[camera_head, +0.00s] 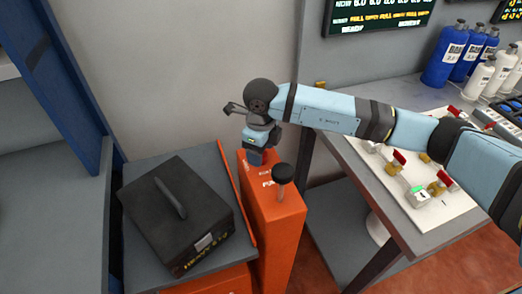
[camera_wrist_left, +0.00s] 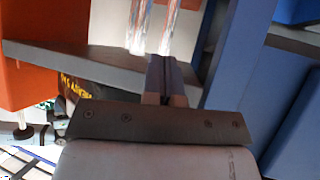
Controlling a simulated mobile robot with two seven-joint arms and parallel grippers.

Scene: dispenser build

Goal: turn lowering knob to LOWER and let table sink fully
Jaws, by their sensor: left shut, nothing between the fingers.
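The orange control column (camera_head: 272,215) stands beside a grey lift table (camera_head: 140,169) that bears a black box. A black ball-topped lever (camera_head: 283,173) rises from the column's top, near small white labels that I cannot fully read. My right gripper (camera_head: 256,157) points down onto the far end of the column's top. It hides what is under it, so the lowering knob and its setting cannot be made out. Whether its fingers are open or shut is hidden. My left gripper (camera_wrist_left: 163,66) shows only in the left wrist view, shut and empty near the grey table's edge.
The black box (camera_head: 178,215) has a handle and yellow lettering. A blue shelf frame (camera_head: 72,85) stands at the left. A workbench (camera_head: 345,150) at the right holds a valve board (camera_head: 425,185) and several bottles. Red floor shows below the bench.

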